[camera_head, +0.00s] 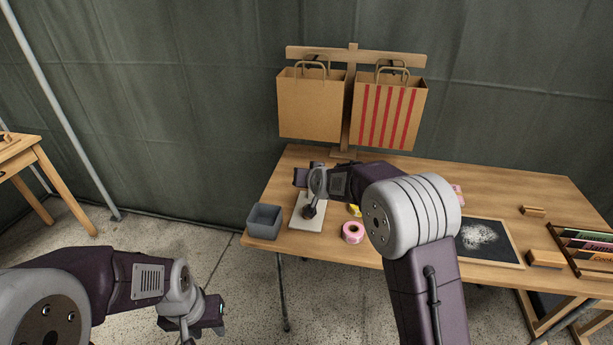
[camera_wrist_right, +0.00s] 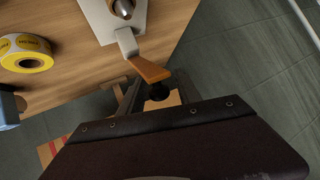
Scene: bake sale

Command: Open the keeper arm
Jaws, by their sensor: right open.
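The keeper arm (camera_wrist_right: 127,44) is a flat metal strip with an orange tip (camera_wrist_right: 148,70), reaching out from a pale plate (camera_wrist_right: 97,12) with a metal knob (camera_wrist_right: 122,7). In the head view the pale plate (camera_head: 307,222) lies at the table's left end, with a dark upright piece on it. My right gripper (camera_wrist_right: 158,92) is open, with the orange tip close to its fingers; I cannot tell whether they touch. In the head view its wrist partly hides the plate. My left gripper (camera_head: 208,318) is low at the left, off the table; its jaws are unclear.
A grey bin (camera_head: 264,221) stands left of the plate. A pink roll (camera_head: 353,232) and a yellow label roll (camera_wrist_right: 26,54) lie to its right. Two paper bags (camera_head: 311,105) (camera_head: 388,112) hang on a wooden stand behind. A dark board (camera_head: 490,250) lies farther right.

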